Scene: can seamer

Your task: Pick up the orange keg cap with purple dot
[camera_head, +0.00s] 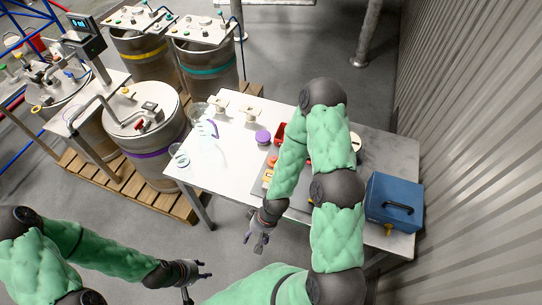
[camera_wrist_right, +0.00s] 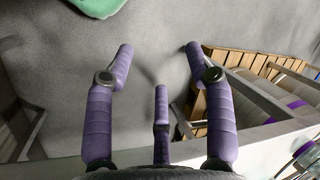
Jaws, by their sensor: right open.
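Small orange pieces (camera_head: 268,177) lie on the white table, partly hidden behind my right arm. They are too small to tell whether one is a keg cap with a purple dot. My right gripper (camera_head: 258,240) hangs over the floor just off the table's near edge, below these pieces in the picture. In the right wrist view its purple fingers (camera_wrist_right: 160,62) are spread open with nothing between them. My left gripper (camera_head: 200,277) is over the floor at the lower left, away from the table. Its fingers look apart and empty.
The white table (camera_head: 225,170) holds a round purple piece (camera_head: 263,137), a red bin (camera_head: 280,131), clear vessels (camera_head: 207,128) and a blue box (camera_head: 394,203). Kegs (camera_head: 150,150) stand on a wooden pallet (camera_head: 115,183) at left. A corrugated wall (camera_head: 470,150) bounds the right.

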